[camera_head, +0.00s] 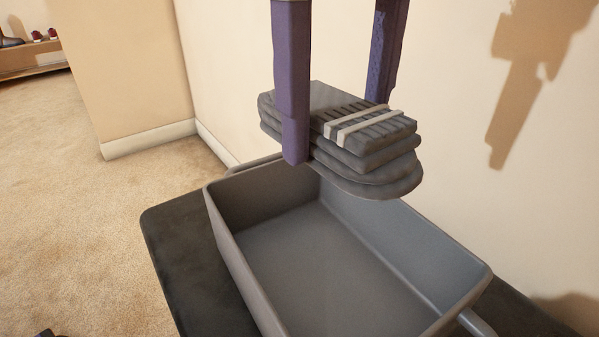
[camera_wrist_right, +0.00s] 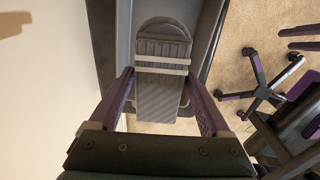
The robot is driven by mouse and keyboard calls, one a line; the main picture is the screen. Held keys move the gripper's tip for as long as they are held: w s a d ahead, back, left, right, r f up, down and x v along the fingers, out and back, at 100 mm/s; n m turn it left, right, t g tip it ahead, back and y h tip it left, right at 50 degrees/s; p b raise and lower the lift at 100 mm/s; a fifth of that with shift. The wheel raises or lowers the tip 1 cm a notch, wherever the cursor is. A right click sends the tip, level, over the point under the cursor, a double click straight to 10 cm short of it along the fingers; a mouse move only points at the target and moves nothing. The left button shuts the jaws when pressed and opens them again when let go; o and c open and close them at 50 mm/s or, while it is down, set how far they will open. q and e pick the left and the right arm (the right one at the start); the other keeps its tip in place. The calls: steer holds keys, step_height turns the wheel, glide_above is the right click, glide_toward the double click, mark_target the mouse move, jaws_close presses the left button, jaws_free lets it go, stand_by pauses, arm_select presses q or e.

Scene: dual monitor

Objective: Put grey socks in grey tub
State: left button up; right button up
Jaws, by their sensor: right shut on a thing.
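The folded grey socks (camera_head: 375,160), a stacked bundle with two pale stripes, hang in the air over the far part of the grey tub (camera_head: 232,262). My right gripper (camera_head: 338,125) comes down from above with its two purple fingers on either side of the bundle and is shut on it. In the right wrist view the socks (camera_wrist_right: 160,70) lie between the two fingers (camera_wrist_right: 160,100). The tub is open at the top, and its visible floor is empty. Purple parts at the right edge of the right wrist view may belong to my left arm; its fingertips are not clear.
The tub stands on a dark tabletop (camera_head: 180,265) close to the cream wall (camera_head: 480,160) on the right. Carpet (camera_head: 80,210) lies open at left. A low shelf with shoes (camera_head: 38,60) is far left.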

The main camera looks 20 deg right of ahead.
steer(key=b, duration=0.5)
glide_above(323, 281)
step_height(323, 281, down, 13)
steer(key=shift+f, duration=0.1)
step_height(323, 281, down, 4)
steer(key=b, duration=0.2)
steer(key=shift+b, duration=0.3)
steer(key=shift+f, duration=0.15)
steer(key=o, duration=1.2)
steer(key=shift+c, duration=0.2)
